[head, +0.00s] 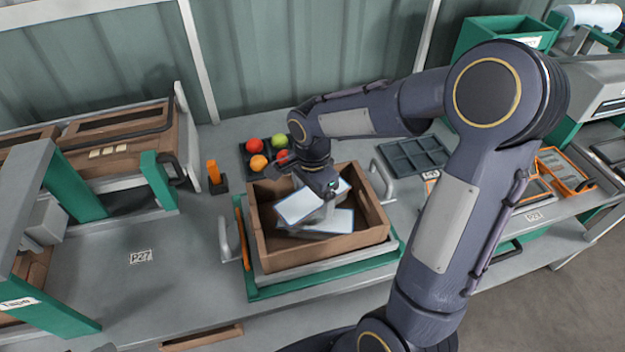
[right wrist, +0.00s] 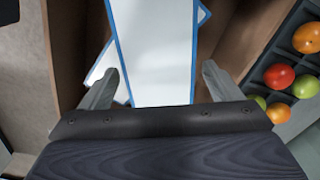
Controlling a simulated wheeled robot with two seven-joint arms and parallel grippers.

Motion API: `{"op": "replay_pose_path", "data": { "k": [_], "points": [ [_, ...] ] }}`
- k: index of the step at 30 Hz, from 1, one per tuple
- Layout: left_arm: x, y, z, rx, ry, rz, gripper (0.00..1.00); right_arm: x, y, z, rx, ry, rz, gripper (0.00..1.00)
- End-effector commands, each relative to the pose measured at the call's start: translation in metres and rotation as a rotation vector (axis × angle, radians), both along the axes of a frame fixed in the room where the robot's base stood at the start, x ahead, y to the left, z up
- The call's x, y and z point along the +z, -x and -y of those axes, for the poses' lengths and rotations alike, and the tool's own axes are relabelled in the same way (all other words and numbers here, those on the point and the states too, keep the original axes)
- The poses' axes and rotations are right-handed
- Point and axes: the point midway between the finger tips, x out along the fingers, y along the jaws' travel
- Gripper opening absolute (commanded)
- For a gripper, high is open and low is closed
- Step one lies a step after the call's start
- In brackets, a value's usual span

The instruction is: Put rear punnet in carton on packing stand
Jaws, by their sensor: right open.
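The brown carton (head: 325,249) sits on the green and grey packing stand (head: 325,279). Two white, blue-edged flat-topped pieces, apparently punnets, are inside: one toward the rear left (head: 297,205), one toward the front (head: 337,221). I cannot tell which is the rear punnet. My right gripper (head: 322,203) reaches down into the carton. In the right wrist view my right gripper (right wrist: 161,72) is open, its fingers on either side of a white blue-edged top (right wrist: 152,45). Another such piece (right wrist: 203,14) lies askew beneath it. Contact cannot be told. My left gripper is not in view.
A dark tray (head: 244,152) of coloured tomatoes stands behind the carton. An empty dark tray (head: 414,157) stands right of it. Grey handles (head: 382,180) rise beside the carton. The counter at left (head: 170,265) is mostly clear.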

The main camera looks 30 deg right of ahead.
Motion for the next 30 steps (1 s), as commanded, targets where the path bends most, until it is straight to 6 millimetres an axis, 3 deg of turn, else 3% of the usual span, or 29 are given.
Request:
{"op": "replay_pose_path", "data": {
  "k": [2,15,23,26,30],
  "points": [
    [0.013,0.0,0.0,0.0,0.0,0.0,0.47,0.013,0.0,0.0,-0.001,0.0,0.0,0.85],
    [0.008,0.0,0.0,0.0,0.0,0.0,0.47,0.101,-0.001,0.0,-0.001,0.0,0.005,0.85],
    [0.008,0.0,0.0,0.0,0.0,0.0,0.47,0.128,0.003,0.0,0.018,-0.006,0.008,0.85],
    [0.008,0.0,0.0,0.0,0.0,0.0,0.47,0.133,0.02,0.001,0.116,-0.034,0.044,0.85],
    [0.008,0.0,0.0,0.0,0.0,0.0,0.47,0.135,0.069,-0.002,0.417,-0.095,0.173,0.85]
  ]
}}
